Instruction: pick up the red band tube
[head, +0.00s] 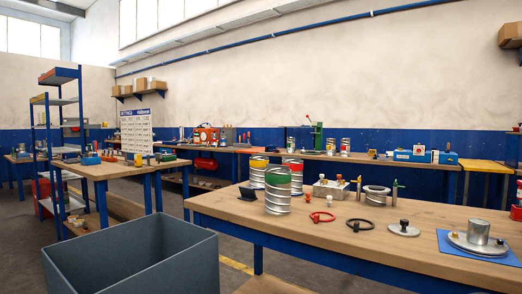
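Several spiral metal tubes stand upright in a cluster at the left end of the near wooden table (345,240). The red band tube (295,174) is at the back right of the cluster, with a red band near its top. The green band tube (277,192) stands in front of it and partly hides its left side. The yellow band tube (258,163) stands behind and to the left. My gripper is not in view.
A grey open-topped bin (150,265) fills the lower left, in front of the table. Right of the tubes lie a red ring (322,217), a metal block (330,189), a metal ring (377,196) and a disc (403,230). The table's front strip is clear.

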